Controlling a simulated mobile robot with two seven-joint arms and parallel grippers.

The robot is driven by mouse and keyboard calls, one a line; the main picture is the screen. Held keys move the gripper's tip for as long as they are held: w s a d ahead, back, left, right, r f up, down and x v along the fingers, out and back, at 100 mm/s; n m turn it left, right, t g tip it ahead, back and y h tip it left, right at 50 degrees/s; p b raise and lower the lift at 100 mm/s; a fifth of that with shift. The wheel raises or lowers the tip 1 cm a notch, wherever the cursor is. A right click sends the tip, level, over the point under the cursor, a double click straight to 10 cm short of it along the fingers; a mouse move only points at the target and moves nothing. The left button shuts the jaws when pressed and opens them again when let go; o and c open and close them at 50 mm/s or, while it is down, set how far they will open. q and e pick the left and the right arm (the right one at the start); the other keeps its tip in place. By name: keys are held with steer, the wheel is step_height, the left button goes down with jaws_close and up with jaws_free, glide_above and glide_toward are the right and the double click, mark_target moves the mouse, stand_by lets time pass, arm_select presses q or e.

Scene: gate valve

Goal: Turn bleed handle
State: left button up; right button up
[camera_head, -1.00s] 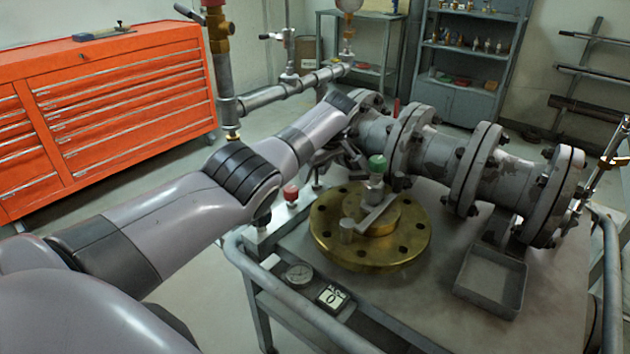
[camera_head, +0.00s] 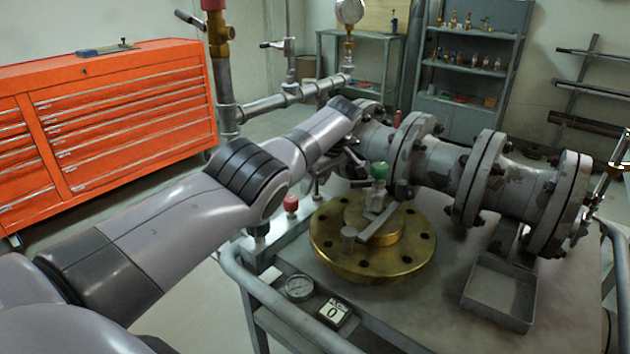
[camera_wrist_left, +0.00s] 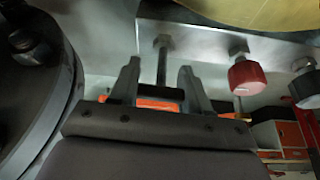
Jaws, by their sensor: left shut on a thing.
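A dark handle bar (camera_wrist_left: 160,93) on a thin metal stem, which I take to be the bleed handle, shows in the left wrist view under a metal plate (camera_wrist_left: 205,42). My left gripper (camera_wrist_left: 158,85) has one finger on each side of it and is shut on it. My left gripper and the handle are mostly hidden there by my own wrist. My right gripper is not in view.
A red knob (camera_wrist_left: 247,80) and a dark knob (camera_wrist_left: 308,88) are to the right of the gripper. A dark round flange (camera_wrist_left: 35,95) is close on its left. A brass flange (camera_head: 375,262) with a green-capped fitting and an empty grey tray (camera_head: 500,290) are on the cart.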

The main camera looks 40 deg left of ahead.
arm_select(q)
steer(key=o, duration=1.1)
steer(key=shift+c, duration=0.2)
steer(key=shift+r, duration=0.1)
steer(key=p+v, duration=0.2)
steer(key=shift+r+p, duration=0.3)
steer(key=shift+p, duration=0.05)
steer(key=shift+d+r, duration=0.2)
steer(key=shift+r, duration=0.1)
steer(key=v, duration=0.3)
steer(key=shift+d+r, duration=0.1)
steer(key=shift+r, duration=0.3)
